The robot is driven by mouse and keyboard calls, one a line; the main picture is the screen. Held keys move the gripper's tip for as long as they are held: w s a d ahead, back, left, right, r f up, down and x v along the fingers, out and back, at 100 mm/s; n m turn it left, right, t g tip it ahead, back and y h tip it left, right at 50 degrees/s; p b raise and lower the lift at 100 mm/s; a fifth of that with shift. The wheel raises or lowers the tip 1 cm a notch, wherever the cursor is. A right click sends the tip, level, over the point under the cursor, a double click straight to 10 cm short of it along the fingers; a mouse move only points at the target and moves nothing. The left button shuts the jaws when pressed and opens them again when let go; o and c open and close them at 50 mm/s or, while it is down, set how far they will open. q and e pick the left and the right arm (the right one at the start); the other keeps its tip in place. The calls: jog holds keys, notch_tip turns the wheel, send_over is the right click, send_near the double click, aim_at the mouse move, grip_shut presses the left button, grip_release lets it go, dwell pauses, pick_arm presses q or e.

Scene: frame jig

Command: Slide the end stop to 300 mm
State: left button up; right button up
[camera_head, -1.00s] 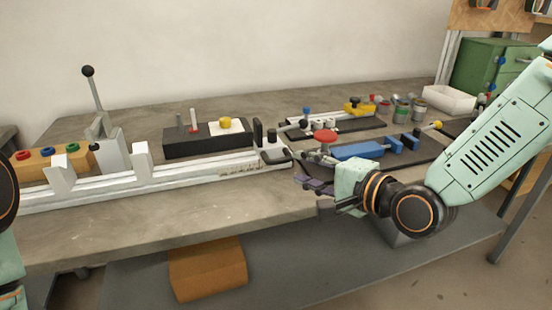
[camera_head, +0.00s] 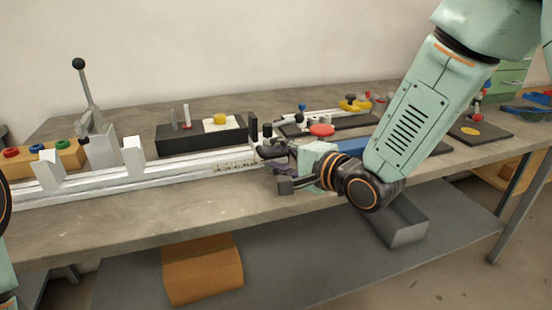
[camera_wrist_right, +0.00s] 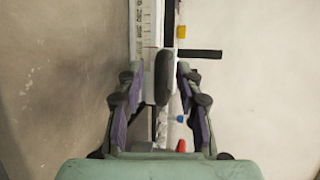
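The end stop (camera_head: 253,128) is a dark upright plate on a light carriage at the right end of the white rail (camera_head: 150,176). My right gripper (camera_head: 276,168) is at the stop and hides much of its carriage and knob. In the right wrist view, my right gripper (camera_wrist_right: 156,76) is open, its purple-padded fingers on either side of a dark rounded part of the end stop (camera_wrist_right: 163,76). Gaps show on both sides, though contact is hard to judge. The rail's printed scale (camera_wrist_right: 149,25) runs ahead of it; its numbers are unreadable. My left gripper is out of view.
A black block (camera_head: 200,137) with pins and a yellow knob stands behind the rail. A toggle lever (camera_head: 88,90) and an orange block with coloured rings (camera_head: 60,158) are at left. A red knob (camera_head: 321,130) is close right of my gripper. The front bench strip is clear.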

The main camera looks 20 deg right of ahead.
jog(key=shift+w+a, duration=0.15)
jog(key=c, duration=0.5)
grip_shut()
jog(key=shift+f, duration=0.15)
